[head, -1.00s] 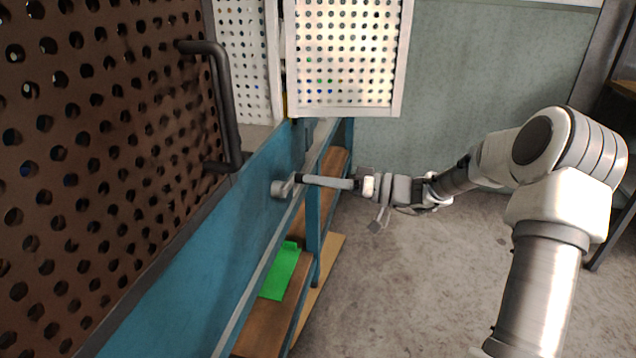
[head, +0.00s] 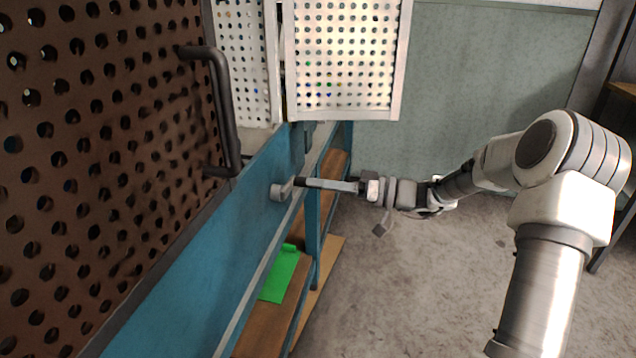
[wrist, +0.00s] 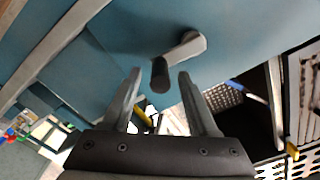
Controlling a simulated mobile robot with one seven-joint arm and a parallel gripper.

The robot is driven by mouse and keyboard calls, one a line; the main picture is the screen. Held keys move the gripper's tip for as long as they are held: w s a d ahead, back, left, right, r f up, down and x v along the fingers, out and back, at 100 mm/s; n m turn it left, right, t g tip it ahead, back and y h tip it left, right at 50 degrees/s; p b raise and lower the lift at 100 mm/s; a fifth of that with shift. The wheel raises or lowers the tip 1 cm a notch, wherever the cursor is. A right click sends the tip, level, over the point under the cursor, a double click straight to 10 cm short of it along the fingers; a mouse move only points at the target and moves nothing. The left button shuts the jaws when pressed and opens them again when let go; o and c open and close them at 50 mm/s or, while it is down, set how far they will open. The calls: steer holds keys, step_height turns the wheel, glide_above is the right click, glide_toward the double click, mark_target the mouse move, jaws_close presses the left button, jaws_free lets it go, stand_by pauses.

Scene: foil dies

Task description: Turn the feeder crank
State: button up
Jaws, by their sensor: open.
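The feeder crank (head: 279,192) sticks out of the blue panel of the machine, left of centre in the head view. In the wrist view its grey crank arm (wrist: 181,46) ends in a dark round handle (wrist: 160,76) that points towards me. My gripper (wrist: 160,74) is open, with one finger on each side of the handle's end; a gap shows on both sides. In the head view my gripper (head: 309,184) reaches in from the right, its fingertips at the dark handle. How far the handle reaches in between the fingers is hard to tell.
A brown perforated door with a dark bar handle (head: 228,110) stands close at the left. A white perforated panel (head: 347,55) hangs above the crank. Below are a wooden shelf (head: 265,320) and a green piece (head: 281,272).

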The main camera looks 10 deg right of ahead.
steer(key=p+v, duration=0.3)
steer(key=v, duration=1.3)
steer(key=shift+d+p, duration=0.2)
steer(key=shift+p, duration=0.1)
steer(key=shift+s+a, duration=0.1)
